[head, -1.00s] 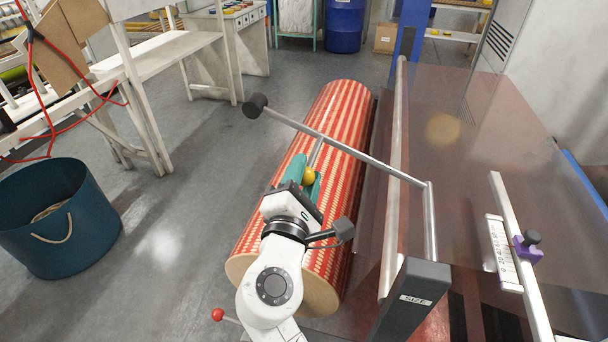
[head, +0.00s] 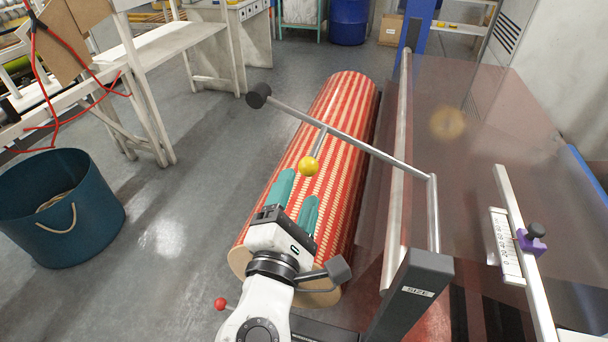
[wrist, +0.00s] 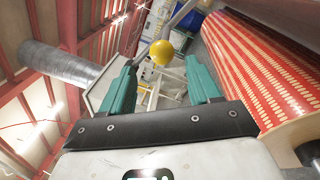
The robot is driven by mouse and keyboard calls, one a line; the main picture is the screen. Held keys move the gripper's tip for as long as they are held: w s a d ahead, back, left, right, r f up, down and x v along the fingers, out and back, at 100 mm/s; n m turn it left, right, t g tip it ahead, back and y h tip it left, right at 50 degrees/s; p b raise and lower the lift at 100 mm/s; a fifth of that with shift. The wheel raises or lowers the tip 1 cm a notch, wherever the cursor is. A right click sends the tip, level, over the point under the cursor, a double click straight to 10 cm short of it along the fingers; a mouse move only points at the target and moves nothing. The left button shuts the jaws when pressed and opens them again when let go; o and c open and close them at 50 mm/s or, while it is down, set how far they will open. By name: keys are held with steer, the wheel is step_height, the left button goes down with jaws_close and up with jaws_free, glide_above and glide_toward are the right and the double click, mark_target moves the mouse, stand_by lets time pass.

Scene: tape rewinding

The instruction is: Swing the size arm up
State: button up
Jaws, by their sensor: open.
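The size arm is a grey bar (head: 365,146) that runs from the dark post marked SIZE (head: 413,292) across above the red patterned roll to a black end weight (head: 258,95). A short rod hangs from the bar and ends in a yellow ball (head: 309,166). My gripper (head: 296,192) has green fingers and is open and empty, just short of the yellow ball. In the wrist view the yellow ball (wrist: 162,52) shows beyond and between the spread fingertips (wrist: 163,75), apart from both.
The red and cream patterned roll (head: 340,130) lies below the bar. A clear panel (head: 480,130) with a ruler and purple clamp (head: 531,240) is at right. A blue-green bucket (head: 62,210) stands at left. The floor between bucket and roll is clear.

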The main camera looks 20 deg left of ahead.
steer(key=s, duration=0.3)
steer(key=shift+s+f, duration=0.15)
steer(key=shift+s, duration=0.15)
stand_by(0.3)
